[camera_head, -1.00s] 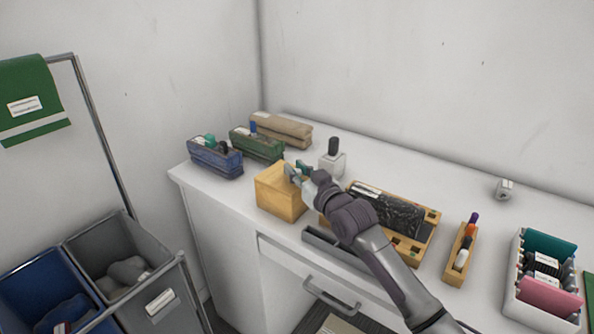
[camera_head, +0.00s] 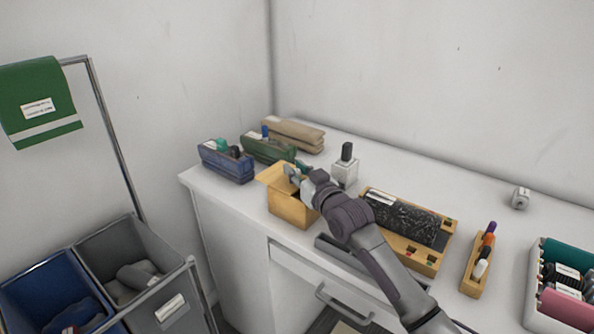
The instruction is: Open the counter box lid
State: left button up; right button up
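The counter box (camera_head: 291,210) is a small yellow-brown wooden box on the white counter, left of the middle of the head view. Its lid (camera_head: 271,176) is raised and tilts out past the left side of the box, with a gap below it. My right gripper (camera_head: 295,178) is over the top of the box, at the lid. The fingertips are small and partly hidden, so I cannot tell whether they are open or shut. The inside of the box is mostly hidden by the lid and my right arm. My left gripper is not in view.
Blue (camera_head: 226,164), green (camera_head: 266,149) and tan (camera_head: 294,135) holders stand behind the box. A white bottle (camera_head: 345,170) stands close behind my gripper. A wooden tray (camera_head: 425,265) and a marker holder (camera_head: 470,283) are to the right. Bins (camera_head: 150,270) stand at left.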

jog(key=shift+o, duration=1.5)
jog(key=shift+w+a, duration=0.15)
jog(key=v, duration=1.2)
jog(key=shift+f, duration=0.1)
